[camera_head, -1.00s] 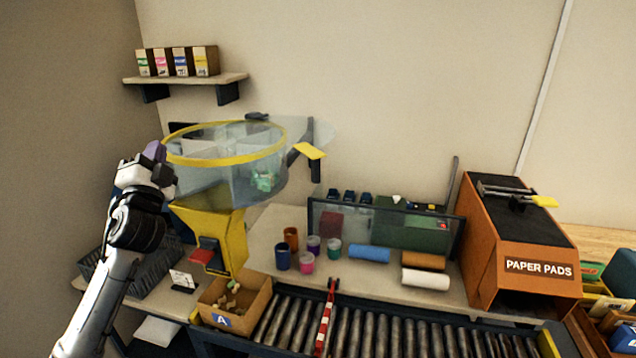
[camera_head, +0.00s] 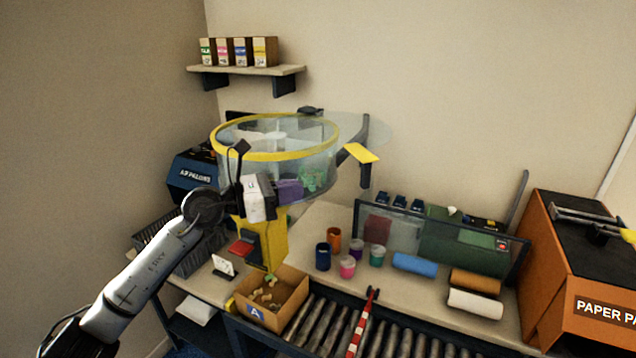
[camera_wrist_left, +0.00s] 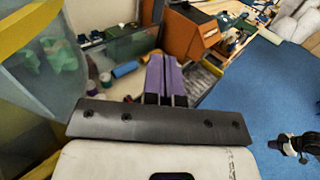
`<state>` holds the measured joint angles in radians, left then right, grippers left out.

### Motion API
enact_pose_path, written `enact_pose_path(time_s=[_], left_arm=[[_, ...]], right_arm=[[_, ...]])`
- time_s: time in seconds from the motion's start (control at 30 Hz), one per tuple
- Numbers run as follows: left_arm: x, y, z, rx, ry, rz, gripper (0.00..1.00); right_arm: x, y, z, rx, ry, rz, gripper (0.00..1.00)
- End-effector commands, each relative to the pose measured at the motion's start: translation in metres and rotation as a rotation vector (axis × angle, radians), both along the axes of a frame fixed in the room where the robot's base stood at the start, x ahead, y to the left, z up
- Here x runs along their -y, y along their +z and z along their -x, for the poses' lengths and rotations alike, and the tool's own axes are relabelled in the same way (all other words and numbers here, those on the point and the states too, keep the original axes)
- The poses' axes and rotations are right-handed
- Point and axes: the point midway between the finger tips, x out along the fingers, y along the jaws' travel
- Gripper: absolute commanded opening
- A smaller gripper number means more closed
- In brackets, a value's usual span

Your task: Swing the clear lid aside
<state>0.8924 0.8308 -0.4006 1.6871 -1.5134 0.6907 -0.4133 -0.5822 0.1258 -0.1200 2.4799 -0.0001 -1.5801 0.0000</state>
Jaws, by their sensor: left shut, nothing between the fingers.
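The clear drum (camera_head: 322,172) has a yellow rim and stands on a yellow base (camera_head: 270,240); pale compartments and green pieces show inside. A faint clear sheet, which looks like the lid (camera_head: 368,128), shows at the drum's right rear and reaches past the rim. How much of the opening it covers is hard to tell. A yellow tab (camera_head: 362,153) sticks out on the right. My left gripper (camera_head: 291,190) is in front of the drum, below its rim, left of the tab. Its purple fingers (camera_wrist_left: 165,78) are together and empty.
An open carton (camera_head: 272,298) marked A stands below the drum beside the roller conveyor (camera_head: 400,340). Several cups and rolls lie on the bench before a clear guard (camera_head: 440,240). A dark bracket (camera_head: 366,178) stands right of the drum. The orange paper pad box (camera_head: 575,270) is at right.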

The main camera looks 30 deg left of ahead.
Motion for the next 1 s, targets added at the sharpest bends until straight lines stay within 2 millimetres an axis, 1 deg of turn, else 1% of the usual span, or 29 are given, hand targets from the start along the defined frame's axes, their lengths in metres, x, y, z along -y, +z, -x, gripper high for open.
enact_pose_path(time_s=[0.03,0.3,0.5,0.6,0.8,1.0], left_arm=[[0.005,0.003,-0.005,0.0,-0.002,0.003,0.0],[0.041,0.005,-0.042,-0.001,-0.003,0.006,0.0],[0.064,0.004,-0.066,-0.001,-0.002,0.006,0.0],[0.073,0.004,-0.077,0.0,-0.001,0.006,0.0],[0.085,0.002,-0.089,0.0,0.0,0.004,0.0],[0.089,0.001,-0.094,0.001,0.0,0.004,0.0]], right_arm=[[0.0,0.005,0.0,0.0,-0.001,-0.001,0.0],[-0.002,0.023,0.0,0.001,-0.005,-0.007,0.0],[-0.003,0.034,-0.001,0.002,-0.006,-0.01,0.0],[-0.003,0.039,-0.001,0.002,-0.006,-0.01,0.0],[-0.003,0.045,-0.001,0.003,-0.006,-0.009,0.0],[-0.001,0.046,-0.001,0.002,-0.002,-0.004,0.0]])
